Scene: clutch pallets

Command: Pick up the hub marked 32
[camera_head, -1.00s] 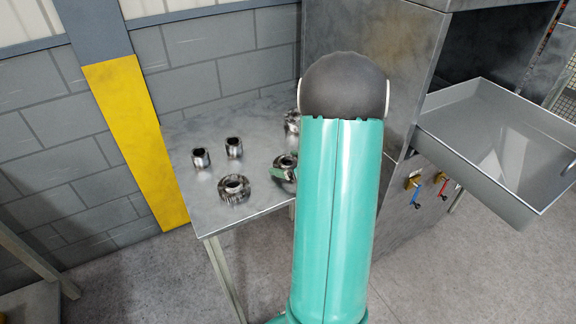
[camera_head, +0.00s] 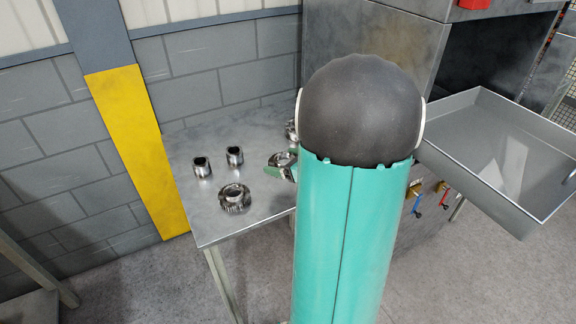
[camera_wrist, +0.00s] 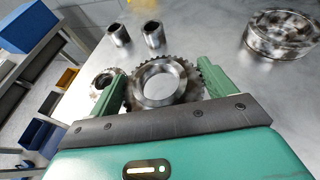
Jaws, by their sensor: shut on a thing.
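A toothed metal hub (camera_wrist: 181,86) with a round central hole sits between the two green fingers of my gripper (camera_wrist: 162,76) in the wrist view. The fingers are shut on its sides. In the head view the held hub (camera_head: 282,159) shows beside my arm, with a green finger of my gripper (camera_head: 283,172) at its near side. Much of the gripper is hidden behind my arm there. I cannot read a number on any hub, and I cannot tell how far the held one is above the table.
The metal table (camera_head: 205,222) also bears another toothed hub (camera_head: 235,199), two small cylindrical sleeves (camera_head: 201,167) (camera_head: 235,156) and a partly hidden part (camera_head: 291,131). A wide drum-like part (camera_wrist: 280,36) shows in the wrist view. A grey tray (camera_head: 500,150) juts from the cabinet at right.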

